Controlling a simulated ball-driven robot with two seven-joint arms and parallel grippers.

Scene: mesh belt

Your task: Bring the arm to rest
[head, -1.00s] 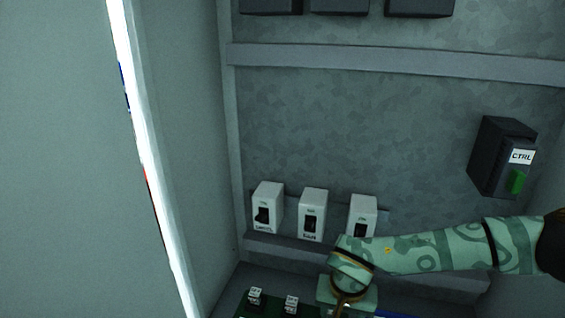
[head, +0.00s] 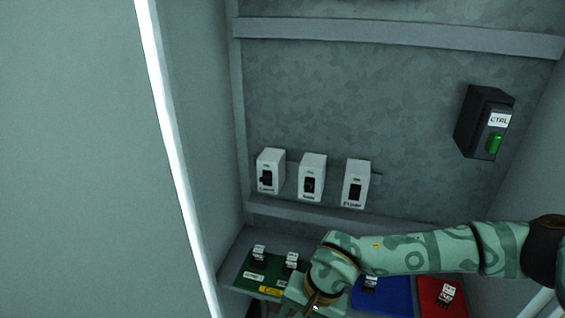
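My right arm comes in from the right across the lower part of the head view. Its patterned green links bend down toward the bottom edge, in front of the shelf. My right gripper (head: 310,303) is at the bottom edge, mostly hidden by the wrist and cut off by the frame. I cannot see its fingertips clearly or anything held in it. My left gripper is not in view.
Three white switch boxes (head: 312,178) sit on the back wall. A black CTRL box (head: 480,118) with a green button is at right. Green (head: 248,272), blue (head: 395,300) and red (head: 428,290) pads with small labelled switches lie below. A pale door edge (head: 175,140) stands left.

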